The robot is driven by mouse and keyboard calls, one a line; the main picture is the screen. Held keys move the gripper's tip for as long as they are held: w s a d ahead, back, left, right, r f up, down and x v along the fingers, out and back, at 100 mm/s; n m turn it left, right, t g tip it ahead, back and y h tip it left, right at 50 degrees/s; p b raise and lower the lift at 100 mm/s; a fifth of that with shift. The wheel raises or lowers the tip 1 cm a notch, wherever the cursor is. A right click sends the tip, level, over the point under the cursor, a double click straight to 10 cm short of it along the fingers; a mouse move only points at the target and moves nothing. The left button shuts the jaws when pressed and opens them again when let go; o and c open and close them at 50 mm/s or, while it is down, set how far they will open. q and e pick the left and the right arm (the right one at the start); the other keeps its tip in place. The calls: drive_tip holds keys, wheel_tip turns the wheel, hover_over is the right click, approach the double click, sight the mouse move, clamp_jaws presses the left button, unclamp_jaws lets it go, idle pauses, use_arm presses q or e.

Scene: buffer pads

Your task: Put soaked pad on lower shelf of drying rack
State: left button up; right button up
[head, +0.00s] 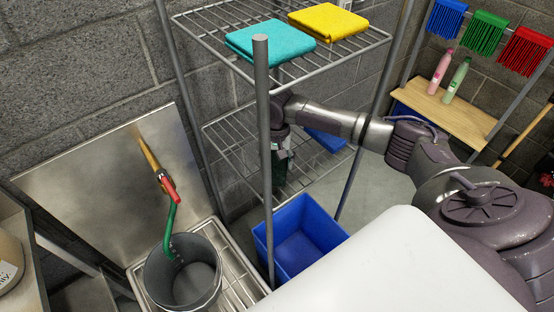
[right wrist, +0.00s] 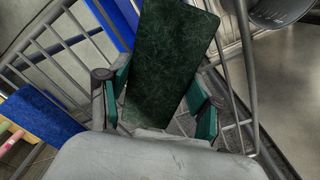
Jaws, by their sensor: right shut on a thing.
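The dark green pad (right wrist: 172,60) is held between the fingers of my right gripper (right wrist: 160,100), which is shut on it. In the head view the right gripper (head: 281,153) and a dark edge of the pad (head: 279,172) show at the wire lower shelf (head: 232,140) of the drying rack, partly behind the front post. Shelf bars run around the pad in the wrist view; I cannot tell whether the pad touches them. My left gripper is not in view.
A teal cloth (head: 268,42) and yellow cloth (head: 328,21) lie on the upper shelf. A rack post (head: 263,120) stands close to my gripper. A blue bin (head: 300,240) and grey bucket (head: 183,272) stand below.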

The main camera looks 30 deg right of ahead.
sight(277, 162)
drive_tip(key=o, duration=1)
drive_tip(key=shift+f, duration=0.1)
wheel_tip(277, 162, up, 8)
drive_tip(key=shift+f+b, duration=0.1)
drive_tip(key=shift+b, duration=0.25)
drive_tip(key=shift+s+f, duration=0.1)
